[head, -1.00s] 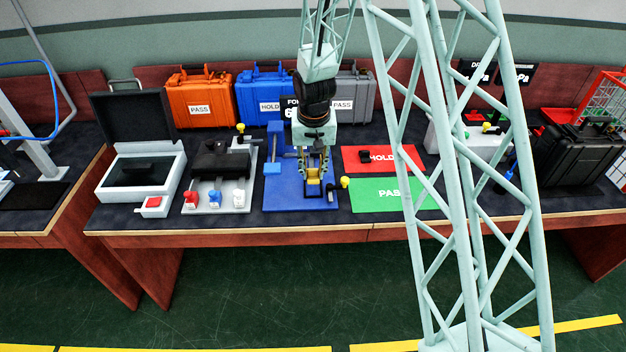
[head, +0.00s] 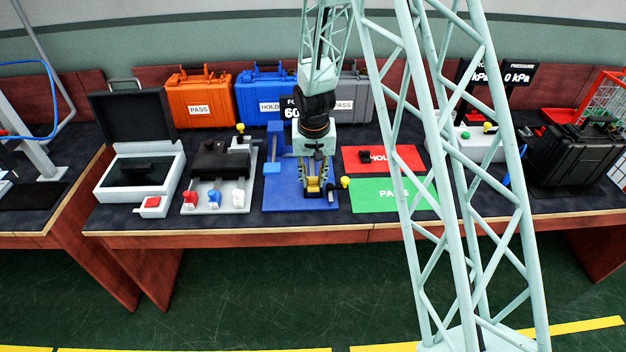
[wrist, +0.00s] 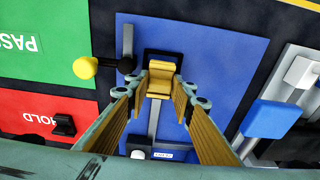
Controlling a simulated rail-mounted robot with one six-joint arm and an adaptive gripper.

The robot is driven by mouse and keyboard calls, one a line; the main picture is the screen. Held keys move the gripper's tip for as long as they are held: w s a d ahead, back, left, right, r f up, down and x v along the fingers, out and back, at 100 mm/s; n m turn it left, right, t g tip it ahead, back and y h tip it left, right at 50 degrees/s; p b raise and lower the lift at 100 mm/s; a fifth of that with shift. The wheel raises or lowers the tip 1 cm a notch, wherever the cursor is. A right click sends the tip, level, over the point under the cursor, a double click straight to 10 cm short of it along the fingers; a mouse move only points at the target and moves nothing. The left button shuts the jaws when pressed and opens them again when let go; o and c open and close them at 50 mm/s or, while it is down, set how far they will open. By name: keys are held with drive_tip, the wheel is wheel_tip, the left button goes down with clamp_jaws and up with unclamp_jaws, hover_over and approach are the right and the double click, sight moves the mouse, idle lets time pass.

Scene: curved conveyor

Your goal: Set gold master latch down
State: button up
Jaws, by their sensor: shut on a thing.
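The gold master latch (head: 313,185) is a small yellow-gold block at the front of the blue board (head: 275,204). In the wrist view the latch (wrist: 160,80) sits between my fingertips, at a dark socket on the board. My gripper (head: 316,182) points down over the board and is shut on the latch. The fingers also show in the wrist view (wrist: 161,92), one on each side of the latch. I cannot tell whether the latch's underside rests fully in the dark socket.
A yellow-knobbed lever (wrist: 84,68) stands close beside the latch. A red HOLD mat (head: 400,158) and green PASS mat (head: 375,194) lie to the right. A grey fixture with a black part (head: 220,160) stands left. Orange (head: 200,100), blue and grey cases line the back.

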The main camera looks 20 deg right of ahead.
sight(313, 187)
drive_tip(key=shift+f+b, duration=0.45)
drive_tip(key=shift+f, duration=0.1)
drive_tip(key=o, duration=0.8)
drive_tip(key=shift+r, duration=0.15)
drive_tip(key=shift+r+p, duration=0.55)
drive_tip(key=shift+p, duration=0.15)
wheel_tip(313, 187, up, 12)
drive_tip(key=s+p, duration=0.1)
drive_tip(key=p, duration=0.1)
drive_tip(key=shift+s+a+f, duration=0.15)
drive_tip(key=shift+s+a, duration=0.05)
drive_tip(key=shift+s, duration=0.2)
idle(0.3)
